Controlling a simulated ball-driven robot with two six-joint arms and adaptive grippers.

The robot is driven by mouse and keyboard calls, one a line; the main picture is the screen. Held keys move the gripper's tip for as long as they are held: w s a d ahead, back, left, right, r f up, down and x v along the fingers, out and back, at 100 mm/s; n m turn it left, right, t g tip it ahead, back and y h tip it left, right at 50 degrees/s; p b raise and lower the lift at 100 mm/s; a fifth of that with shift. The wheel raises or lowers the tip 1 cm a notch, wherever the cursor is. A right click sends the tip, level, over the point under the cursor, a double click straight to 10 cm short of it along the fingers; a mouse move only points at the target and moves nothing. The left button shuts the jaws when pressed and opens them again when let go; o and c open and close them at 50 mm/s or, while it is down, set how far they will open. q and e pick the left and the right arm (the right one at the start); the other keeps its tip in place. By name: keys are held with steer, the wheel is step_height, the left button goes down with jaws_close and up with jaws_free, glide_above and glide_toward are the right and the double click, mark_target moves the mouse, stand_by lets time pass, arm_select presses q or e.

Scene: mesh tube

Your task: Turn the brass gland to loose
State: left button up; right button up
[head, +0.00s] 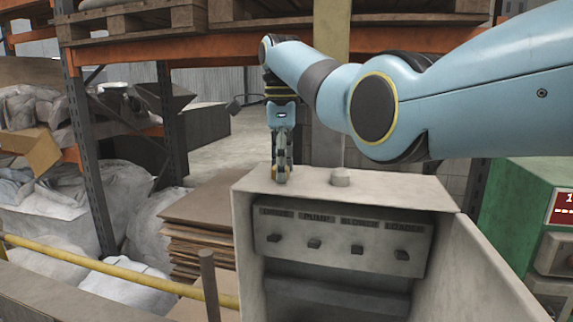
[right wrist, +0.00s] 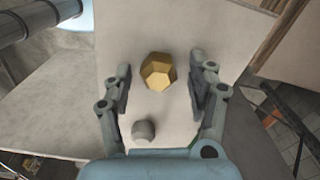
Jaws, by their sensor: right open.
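The brass gland (right wrist: 158,72) is a gold hexagonal piece on the pale top face of the grey box (head: 445,195), seen clearly in the right wrist view. In the head view my right gripper (head: 281,180) points down over the left part of the box top and hides the gland. In the right wrist view the fingers of my right gripper (right wrist: 167,80) are spread, one on each side of the gland, with gaps to both. Whether the fingertips reach down to its height I cannot tell. My left gripper is not in view.
A small grey knob (head: 341,177) stands on the box top beside the gland. The box's front is open, with a row of several dark switches (head: 314,243) inside. A green machine (head: 520,210) stands at right; stacked sheets (head: 200,225) and a yellow rail (head: 110,270) are at left.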

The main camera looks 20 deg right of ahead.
steer(key=shift+a, duration=0.2)
steer(key=c, duration=0.3)
steer(key=shift+d, duration=0.1)
steer(key=c, duration=0.8)
steer(key=shift+c, duration=0.2)
